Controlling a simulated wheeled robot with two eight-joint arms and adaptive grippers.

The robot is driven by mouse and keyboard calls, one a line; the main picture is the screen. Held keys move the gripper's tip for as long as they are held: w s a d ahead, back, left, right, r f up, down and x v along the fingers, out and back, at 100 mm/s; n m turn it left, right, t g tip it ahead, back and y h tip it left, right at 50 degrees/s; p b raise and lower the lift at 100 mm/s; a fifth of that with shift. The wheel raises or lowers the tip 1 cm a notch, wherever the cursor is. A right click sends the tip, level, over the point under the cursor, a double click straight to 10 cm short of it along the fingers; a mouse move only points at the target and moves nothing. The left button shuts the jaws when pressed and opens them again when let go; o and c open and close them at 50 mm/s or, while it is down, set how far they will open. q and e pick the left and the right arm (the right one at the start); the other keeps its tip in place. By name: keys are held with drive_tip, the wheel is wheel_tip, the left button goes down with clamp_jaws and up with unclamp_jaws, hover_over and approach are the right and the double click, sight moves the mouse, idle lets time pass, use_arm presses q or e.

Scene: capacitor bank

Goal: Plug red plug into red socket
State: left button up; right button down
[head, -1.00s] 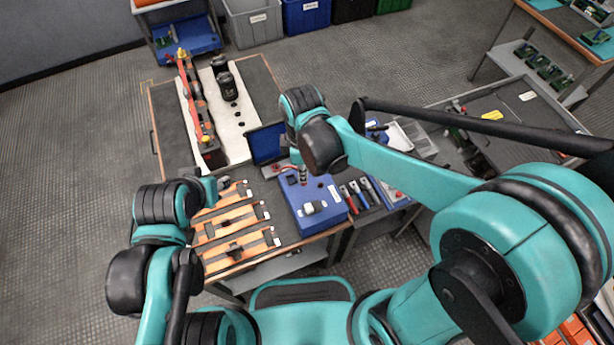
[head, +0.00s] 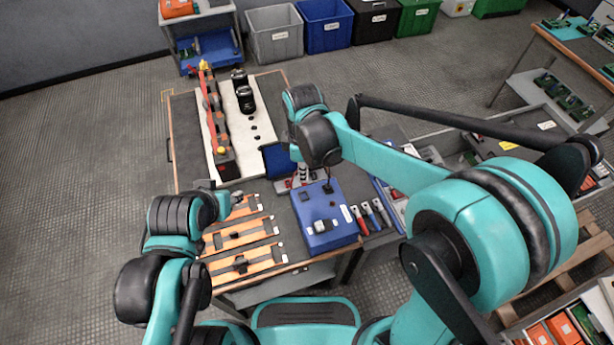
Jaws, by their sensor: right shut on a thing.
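A blue box (head: 340,232) stands at the right end of the near bench, with small dark fittings and a light block on top. I cannot make out which fitting is the red socket. My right gripper (head: 303,174) points down behind the box's far left corner. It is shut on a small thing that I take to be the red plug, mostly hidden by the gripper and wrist. A thin dark cable hangs close to the wrist. My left gripper (head: 216,186) is over the left side of the bench, small and dark, and its jaws are unclear.
Orange strips (head: 240,232) with dark clamps lie left of the box. Hand tools (head: 370,215) lie right of it. A white mat (head: 240,140) behind carries a red and yellow bar and black cylinders. A blue panel (head: 277,158) stands beside my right wrist.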

drive_tip(key=w+a, duration=0.5)
drive_tip(key=w, duration=0.5)
drive_tip(key=shift+a+f, duration=0.25)
idle(0.8)
drive_tip(key=shift+f+b, duration=4.95)
drive_tip(key=shift+f, duration=2.5)
drive_tip(key=shift+f, duration=0.4)
drive_tip(key=c, duration=1.6)
unclamp_jaws()
